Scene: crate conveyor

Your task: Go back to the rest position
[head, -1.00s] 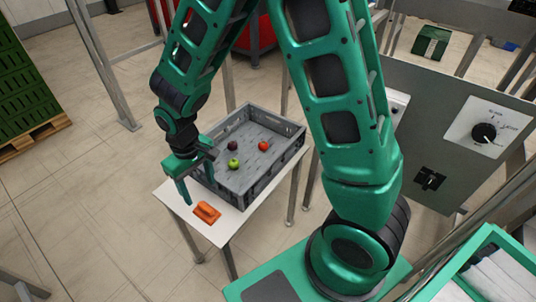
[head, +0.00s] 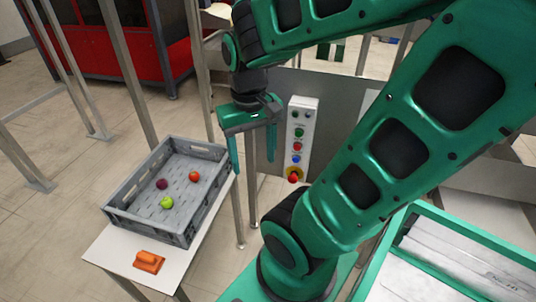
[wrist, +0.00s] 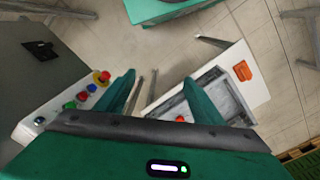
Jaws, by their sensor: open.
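My gripper (head: 254,150) is open and empty, with its two green fingers pointing down. In the head view it hangs in the air to the right of the grey crate (head: 120,222), in front of the control box. The crate stands on a small white table (head: 110,256) and holds a dark red fruit (head: 162,184), a red-orange fruit (head: 194,176) and a green fruit (head: 167,203).
An orange object (head: 148,262) lies on the table in front of the crate. A control box (head: 299,135) with coloured buttons is close behind my gripper. Metal posts (head: 128,75) stand behind the table. A green-rimmed bin (head: 385,262) is at the lower right.

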